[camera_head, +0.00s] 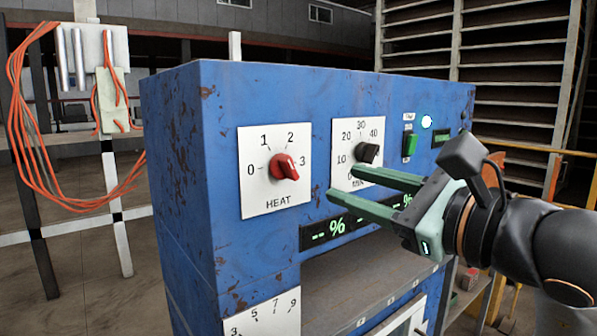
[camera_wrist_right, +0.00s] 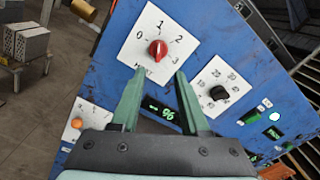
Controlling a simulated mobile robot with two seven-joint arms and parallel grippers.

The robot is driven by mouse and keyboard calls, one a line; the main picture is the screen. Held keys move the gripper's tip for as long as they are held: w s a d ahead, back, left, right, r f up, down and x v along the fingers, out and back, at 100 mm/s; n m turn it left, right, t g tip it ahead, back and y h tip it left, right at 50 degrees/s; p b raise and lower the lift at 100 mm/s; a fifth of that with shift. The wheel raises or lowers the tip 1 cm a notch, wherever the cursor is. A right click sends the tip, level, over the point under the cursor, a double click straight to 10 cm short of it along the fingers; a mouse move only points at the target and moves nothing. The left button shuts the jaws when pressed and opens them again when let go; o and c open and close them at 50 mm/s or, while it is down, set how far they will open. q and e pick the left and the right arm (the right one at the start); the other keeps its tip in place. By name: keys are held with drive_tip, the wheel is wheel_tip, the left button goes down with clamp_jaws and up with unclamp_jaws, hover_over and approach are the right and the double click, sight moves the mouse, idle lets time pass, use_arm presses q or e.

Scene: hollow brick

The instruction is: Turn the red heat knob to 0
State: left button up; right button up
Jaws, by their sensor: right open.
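The red heat knob (camera_head: 284,166) sits on a white HEAT plate (camera_head: 258,186) marked 0 to 3, on the front of a blue machine. Its narrow end points to the right, near or a little below the 3. My right gripper (camera_head: 345,183) is open and empty, to the right of the knob and apart from it. In the right wrist view, the red knob (camera_wrist_right: 158,50) appears just beyond and between the open fingertips (camera_wrist_right: 159,76). My left gripper is not in view.
A black knob (camera_head: 367,153) on a plate marked 10 to 40 is close to my right fingers. A green switch (camera_head: 410,145) is further right. Percent displays (camera_head: 328,230) lie below the plates. An orange knob (camera_wrist_right: 77,123) shows lower on the machine. Orange cables (camera_head: 28,130) hang at left.

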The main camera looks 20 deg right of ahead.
sight(292, 169)
drive_tip(key=p+x, duration=0.2)
drive_tip(key=x, duration=0.9)
drive_tip(key=shift+w+a+f+p, duration=0.1)
drive_tip(key=shift+w+a+p, duration=0.05)
drive_tip(key=shift+w+p, duration=0.2)
clamp_jaws()
